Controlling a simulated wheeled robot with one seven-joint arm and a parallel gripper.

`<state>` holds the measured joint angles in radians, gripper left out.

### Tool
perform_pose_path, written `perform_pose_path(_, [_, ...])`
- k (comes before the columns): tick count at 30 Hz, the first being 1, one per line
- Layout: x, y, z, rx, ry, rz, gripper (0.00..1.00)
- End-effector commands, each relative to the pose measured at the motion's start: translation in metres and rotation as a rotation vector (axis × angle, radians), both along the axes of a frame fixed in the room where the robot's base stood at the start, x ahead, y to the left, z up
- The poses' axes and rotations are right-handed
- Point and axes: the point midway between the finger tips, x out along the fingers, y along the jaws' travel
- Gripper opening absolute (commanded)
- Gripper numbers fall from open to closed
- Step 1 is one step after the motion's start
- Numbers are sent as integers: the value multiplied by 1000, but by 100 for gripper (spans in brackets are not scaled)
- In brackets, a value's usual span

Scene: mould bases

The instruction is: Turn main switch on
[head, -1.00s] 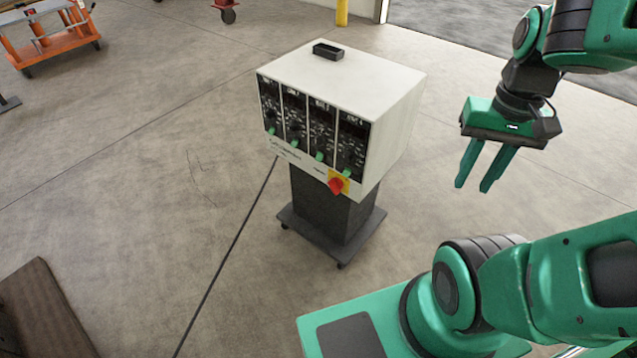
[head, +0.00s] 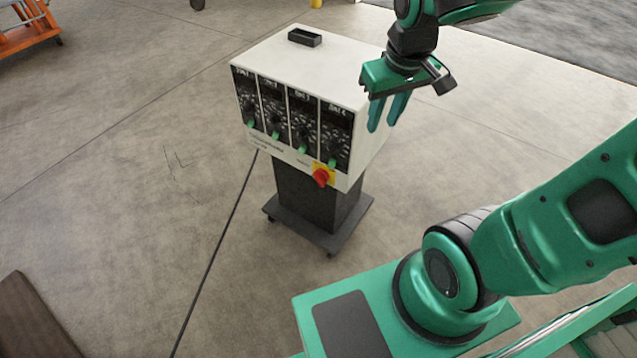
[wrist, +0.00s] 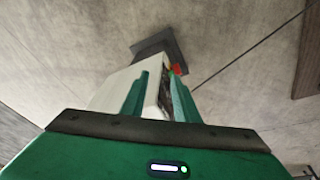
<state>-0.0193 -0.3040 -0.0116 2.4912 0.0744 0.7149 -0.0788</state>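The main switch (head: 321,177) is a red rotary knob on a yellow plate, low at the right end of the control box's front panel. It is small and partly seen in the wrist view (wrist: 177,69), beyond my fingers. The control box (head: 290,62) is white with a dark front of several modules, each with a green-tipped lever. My gripper (head: 386,115) hangs in front of the box's right side in the head view, above and right of the switch. Its two green fingers are apart with nothing between them. The knob's exact setting is too small to tell.
The box stands on a dark pedestal with a wheeled base (head: 320,225). A black tray (head: 305,37) lies on its top. A cable (head: 215,250) runs across the floor. An orange cart (head: 25,30) stands far left. Open floor surrounds the box.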

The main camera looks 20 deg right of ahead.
Motion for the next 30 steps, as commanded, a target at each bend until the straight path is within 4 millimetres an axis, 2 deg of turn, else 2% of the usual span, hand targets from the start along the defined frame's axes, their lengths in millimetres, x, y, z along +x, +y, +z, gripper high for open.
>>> perform_pose_path(1, [18,21,-10,-18,8,98,28])
perform_pose_path(3, [36,39,-23,-46,25,209,28])
perform_pose_path(9, [63,67,-70,-153,148,468,28])
perform_pose_path(20, [82,99,-163,-390,431,905,28])
perform_pose_path(30, [84,123,-244,-661,722,1309,28])
